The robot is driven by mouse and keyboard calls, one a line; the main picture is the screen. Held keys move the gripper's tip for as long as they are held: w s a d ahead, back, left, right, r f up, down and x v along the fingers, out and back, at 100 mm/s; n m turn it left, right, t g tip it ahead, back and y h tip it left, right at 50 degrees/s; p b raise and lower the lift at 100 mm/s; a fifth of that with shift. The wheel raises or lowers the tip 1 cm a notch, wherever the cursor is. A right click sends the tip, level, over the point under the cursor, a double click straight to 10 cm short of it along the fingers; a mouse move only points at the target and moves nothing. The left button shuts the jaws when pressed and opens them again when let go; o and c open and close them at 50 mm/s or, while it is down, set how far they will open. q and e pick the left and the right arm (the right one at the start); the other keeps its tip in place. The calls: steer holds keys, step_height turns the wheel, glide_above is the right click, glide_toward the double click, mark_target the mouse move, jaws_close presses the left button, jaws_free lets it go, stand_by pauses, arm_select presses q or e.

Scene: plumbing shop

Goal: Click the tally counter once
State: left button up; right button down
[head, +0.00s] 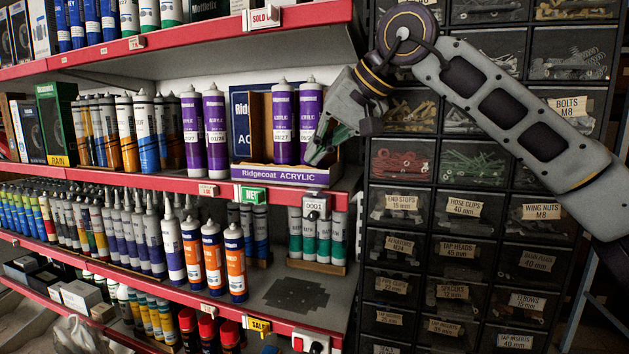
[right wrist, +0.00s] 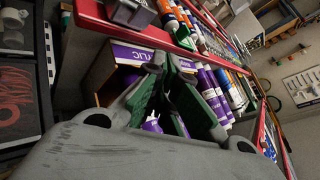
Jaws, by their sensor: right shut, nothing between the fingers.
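The tally counter (head: 315,204) is a small pale grey box on the red shelf edge, at the right end of the middle shelf. Its display reads 0001, and a dark round part shows below the digits. In the right wrist view a grey box on the red edge at the top looks like the same counter (right wrist: 131,13). My right gripper (head: 315,158) is shut and empty, its green-padded fingers above the counter and apart from it, by the purple Ridgecoat Acrylic box. The fingers also show in the right wrist view (right wrist: 166,68). My left gripper is not in view.
The Ridgecoat Acrylic box (head: 280,175) with purple tubes stands close beside the fingers. A green tag (head: 250,195) hangs on the shelf edge left of the counter. Dark parts drawers (head: 402,160) stand to the right. Green-labelled tubes (head: 309,240) stand below the counter.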

step_height(320, 180, up, 3)
steer(key=p, duration=0.2)
steer(key=shift+r+p, duration=0.15)
steer(key=shift+p, duration=0.15)
stand_by(0.9)
